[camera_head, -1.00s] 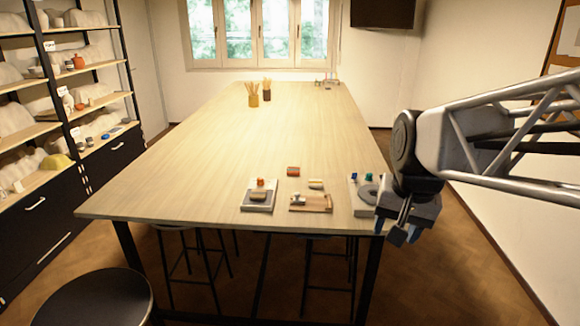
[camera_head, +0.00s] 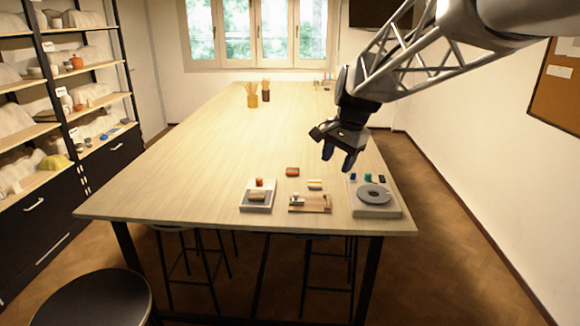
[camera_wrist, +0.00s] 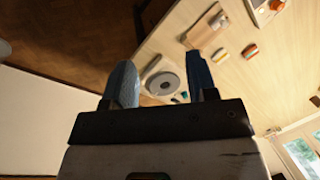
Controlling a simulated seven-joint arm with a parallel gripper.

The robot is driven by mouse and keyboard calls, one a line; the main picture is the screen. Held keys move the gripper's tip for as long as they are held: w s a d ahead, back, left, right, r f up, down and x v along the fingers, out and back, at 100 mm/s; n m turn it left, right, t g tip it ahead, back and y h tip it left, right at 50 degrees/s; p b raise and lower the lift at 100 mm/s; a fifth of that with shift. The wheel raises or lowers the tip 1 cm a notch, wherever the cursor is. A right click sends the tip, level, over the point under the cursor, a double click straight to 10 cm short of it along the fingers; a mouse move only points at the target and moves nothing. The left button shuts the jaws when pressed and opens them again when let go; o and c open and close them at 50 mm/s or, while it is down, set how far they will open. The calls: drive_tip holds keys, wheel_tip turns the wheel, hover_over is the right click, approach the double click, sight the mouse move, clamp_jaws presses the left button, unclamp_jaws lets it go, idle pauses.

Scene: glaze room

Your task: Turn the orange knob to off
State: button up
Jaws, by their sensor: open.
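The orange knob (camera_head: 259,182) stands at the back of a pale square unit (camera_head: 245,204) near the table's front edge. A grey and tan piece sits on the front of the unit. In the wrist view the orange knob (camera_wrist: 277,5) is cut by the top edge at the right, and its setting is too small to read. My gripper (camera_head: 339,158) is open and empty, in the air above the right side of the table. It is well to the right of the orange knob and touches nothing. In the wrist view its blue fingers (camera_wrist: 159,75) stand apart.
A wooden board (camera_head: 317,204), a yellow-and-white block (camera_head: 315,184) and a red block (camera_head: 292,171) lie between the units. The table's middle is clear.

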drive_tip(key=w+a+f+m+g+y, duration=0.1)
drive_tip(key=w+a+f+m, duration=0.15)
drive_tip(key=w+a, duration=0.45)
drive_tip(key=w+a+f+m, duration=0.1)
drive_tip(key=w+a+f, duration=0.2)
drive_tip(key=w, duration=0.8)
drive_tip(key=m+g+y, duration=0.1)
drive_tip(key=m, duration=0.3)
approach(260, 179)
drive_tip(key=shift+a+f, duration=0.25)
drive_tip(key=shift+f, duration=0.45)
drive_tip(key=shift+x, duration=3.9)
drive_tip(key=shift+r, duration=0.1)
drive_tip(key=c, duration=0.9)
